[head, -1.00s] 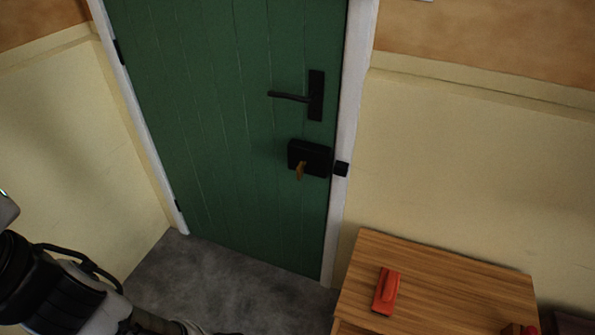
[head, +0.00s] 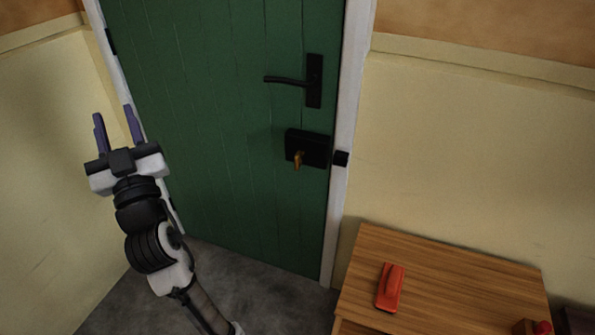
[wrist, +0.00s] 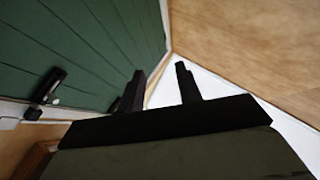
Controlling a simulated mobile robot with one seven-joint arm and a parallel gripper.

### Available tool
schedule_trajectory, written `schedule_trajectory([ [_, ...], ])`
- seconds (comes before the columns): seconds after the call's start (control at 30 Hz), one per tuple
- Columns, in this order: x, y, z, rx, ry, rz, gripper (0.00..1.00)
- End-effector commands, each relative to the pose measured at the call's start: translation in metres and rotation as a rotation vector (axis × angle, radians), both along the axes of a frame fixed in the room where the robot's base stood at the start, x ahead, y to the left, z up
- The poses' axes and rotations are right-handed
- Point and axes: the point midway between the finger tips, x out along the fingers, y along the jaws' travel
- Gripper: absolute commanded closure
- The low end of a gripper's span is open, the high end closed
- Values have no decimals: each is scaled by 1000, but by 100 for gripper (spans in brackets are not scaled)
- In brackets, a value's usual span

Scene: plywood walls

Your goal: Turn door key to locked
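The brass key (head: 298,160) sits in the black lock box (head: 308,148) on the right side of the green door (head: 215,130), below the black lever handle (head: 300,82). The door looks shut in its white frame. My gripper (head: 117,126) is raised at the left of the head view, well apart from the key, with its two purple-looking fingers spread and nothing between them. In the wrist view my gripper (wrist: 160,90) also shows its fingers apart, with the door at the left. The key is not clear in the wrist view.
A wooden cabinet (head: 450,275) stands at the lower right with a red block-like object (head: 390,287) on top. A small black strike piece (head: 341,158) sits on the frame beside the lock. The space before the door is clear.

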Motion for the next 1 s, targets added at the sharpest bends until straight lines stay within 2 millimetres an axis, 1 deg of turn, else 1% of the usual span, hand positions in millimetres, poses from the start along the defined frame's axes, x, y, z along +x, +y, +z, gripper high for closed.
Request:
schedule_trajectory([
  [0.03, 36, -27, -51, -21, 106, -111, 65],
  [0.07, 54, -45, -74, -28, 167, -177, 65],
  [0.1, 74, -69, -106, -32, 245, -264, 65],
  [0.17, 97, -108, -150, -32, 351, -390, 65],
  [0.2, 107, -133, -176, -26, 413, -471, 65],
  [0.3, 120, -189, -230, -6, 533, -641, 65],
  [0.4, 122, -226, -263, 14, 604, -757, 65],
  [0.5, 121, -245, -278, 26, 638, -818, 65],
  [0.57, 123, -250, -281, 31, 646, -831, 65],
  [0.67, 131, -254, -279, 30, 645, -836, 65],
  [0.77, 146, -260, -278, 30, 646, -834, 65],
  [1.0, 194, -280, -277, 30, 644, -833, 65],
])
